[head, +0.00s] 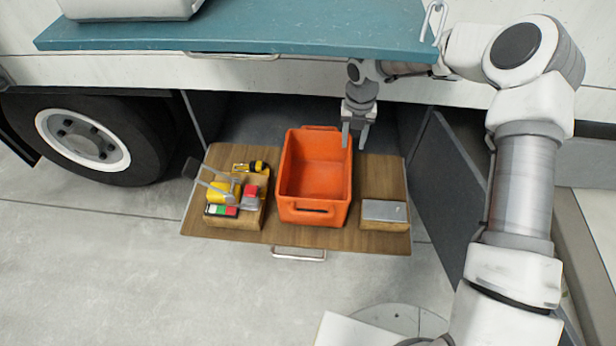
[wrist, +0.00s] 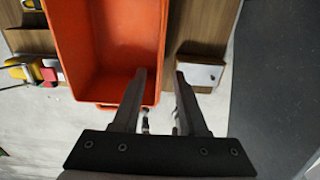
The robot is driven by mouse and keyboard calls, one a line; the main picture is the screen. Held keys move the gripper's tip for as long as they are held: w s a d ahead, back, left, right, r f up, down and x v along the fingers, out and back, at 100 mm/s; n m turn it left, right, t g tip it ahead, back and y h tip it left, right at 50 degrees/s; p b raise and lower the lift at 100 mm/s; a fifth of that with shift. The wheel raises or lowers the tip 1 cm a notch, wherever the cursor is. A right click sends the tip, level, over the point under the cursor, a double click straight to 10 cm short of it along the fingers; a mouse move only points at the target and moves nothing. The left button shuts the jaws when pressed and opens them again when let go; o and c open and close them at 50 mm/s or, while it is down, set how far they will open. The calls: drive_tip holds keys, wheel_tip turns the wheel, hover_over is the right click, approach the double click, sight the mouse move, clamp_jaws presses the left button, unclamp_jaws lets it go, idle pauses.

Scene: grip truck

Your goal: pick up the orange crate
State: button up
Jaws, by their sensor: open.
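The orange crate (head: 313,212) stands upright and looks empty, in the middle of a wooden pull-out tray (head: 250,236). It also fills the upper left of the wrist view (wrist: 90,45). My gripper (head: 355,142) is open with its fingers pointing down at the crate's right rim, toward the back. In the wrist view my gripper (wrist: 161,74) has one finger on the crate's inner side and one on its outer side, with the right wall between them. I cannot tell whether the tips are below the rim or touching it.
Left of the crate is a wooden block (head: 236,221) with yellow, red and other small items. Right of it is a block with a grey metal box (head: 384,210). A teal shelf (head: 250,30) overhangs the compartment. A dark door panel (head: 445,190) stands at the right.

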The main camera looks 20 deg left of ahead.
drive_tip(key=shift+w+f+b, duration=0.1)
drive_tip(key=shift+f+b, duration=2.5)
drive_tip(key=shift+f, duration=6.35)
clamp_jaws()
drive_tip(key=shift+r, duration=0.1)
